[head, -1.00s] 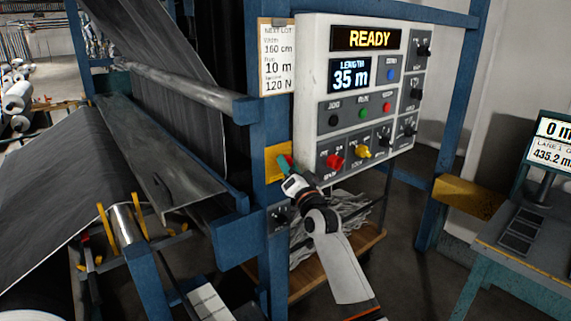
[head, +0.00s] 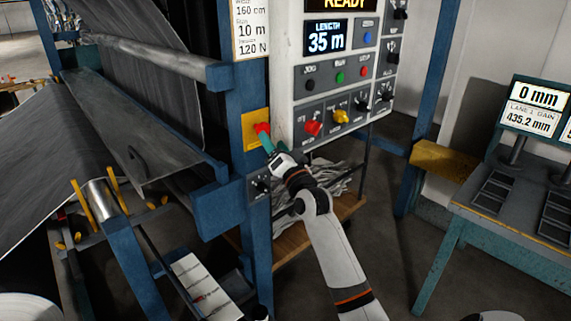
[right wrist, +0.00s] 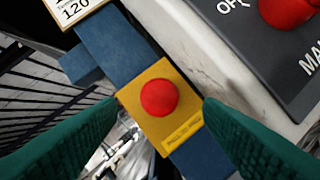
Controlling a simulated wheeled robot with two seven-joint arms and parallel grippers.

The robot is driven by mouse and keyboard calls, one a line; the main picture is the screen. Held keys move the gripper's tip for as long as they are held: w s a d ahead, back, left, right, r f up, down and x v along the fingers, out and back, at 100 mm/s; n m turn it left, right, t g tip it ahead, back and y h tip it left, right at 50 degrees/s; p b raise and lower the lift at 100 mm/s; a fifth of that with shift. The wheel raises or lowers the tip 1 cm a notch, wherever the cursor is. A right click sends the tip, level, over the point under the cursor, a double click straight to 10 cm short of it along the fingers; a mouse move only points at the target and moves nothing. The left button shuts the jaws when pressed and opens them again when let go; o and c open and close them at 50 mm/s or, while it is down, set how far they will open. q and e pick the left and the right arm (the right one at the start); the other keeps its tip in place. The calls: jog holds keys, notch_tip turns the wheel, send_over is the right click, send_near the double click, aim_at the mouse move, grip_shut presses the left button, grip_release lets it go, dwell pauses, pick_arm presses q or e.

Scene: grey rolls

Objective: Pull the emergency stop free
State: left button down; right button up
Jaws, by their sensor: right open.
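The emergency stop is a red mushroom button (right wrist: 159,98) on a yellow plate (right wrist: 130,97), fixed to a blue post (head: 250,185). In the head view the yellow plate (head: 250,121) shows left of the control panel, and a bit of the red button (head: 262,128) shows beyond my fingertips. My right gripper (head: 266,141) is open in front of the button. In the right wrist view its two green fingers (right wrist: 160,112) stand apart on either side of the button, with space between each finger and the button. My left gripper is not in view.
The white control panel (head: 284,80) stands close on the right of the button, with a red knob (head: 313,128) and a yellow knob (head: 341,116) low on it. A grey fabric web (head: 135,75) runs at the left. A teal bench (head: 470,215) stands at the right.

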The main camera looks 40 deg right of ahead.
jog(key=b+v, duration=0.1)
jog(key=v, duration=0.6)
jog(key=shift+s, duration=0.35)
jog(key=shift+f, duration=0.15)
notch_tip(320, 180, down, 24)
jog(key=w+a+n+g+y, duration=0.2)
jog(key=a+g, duration=0.1)
jog(key=g, duration=0.2)
jog(key=s+a+f+n+g, duration=0.2)
jog(key=s+a+f+g, duration=0.15)
jog(key=f, duration=0.75)
jog(key=s+a+f+n+g, duration=0.15)
jog(key=s+f, duration=0.35)
jog(key=f, duration=0.7)
jog(key=s+a+f+n+g+y, duration=0.1)
jog(key=s+a+f+n+g, duration=0.15)
jog(key=s+f, duration=0.7)
jog(key=s+a+f+n+g, duration=0.1)
jog(key=s+f, duration=0.4)
jog(key=s, duration=0.5)
jog(key=s+a+f+n+g, duration=0.2)
jog(key=s+a+f+g, duration=0.2)
jog(key=s, duration=0.7)
jog(key=s+a+f+n+g, duration=0.1)
jog(key=s+a+f+g, duration=0.1)
jog(key=s+f, duration=0.4)
jog(key=s, duration=0.4)
jog(key=shift+s+a+n+y, duration=0.15)
jog(key=shift+s+n+y, duration=0.25)
